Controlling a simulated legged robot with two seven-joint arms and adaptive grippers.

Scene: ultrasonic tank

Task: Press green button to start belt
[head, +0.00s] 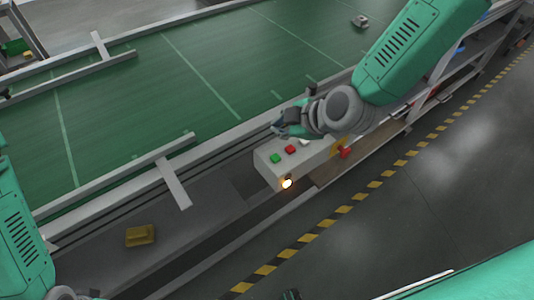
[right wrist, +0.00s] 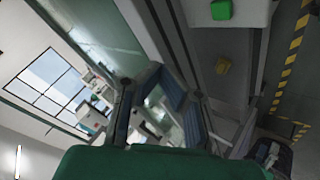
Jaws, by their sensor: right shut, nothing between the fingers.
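The green button (head: 275,158) is on top of a light grey control box (head: 268,172) at the belt's near edge. A red button (head: 290,149) is just right of it. My right gripper (head: 278,130) is shut and empty, a little beyond the buttons in the head view and apart from the green one. In the right wrist view, the green button (right wrist: 221,10) shows at the top, right of the shut fingers (right wrist: 158,72). My left arm enters at the left edge; its gripper does not show.
The green conveyor belt (head: 130,95) lies behind the box, with a small grey part (head: 360,21) on it. A lit lamp (head: 287,183) is on the box's front. A yellow block (head: 141,235) lies on the grey surface at lower left. Metal guide rails line the belt.

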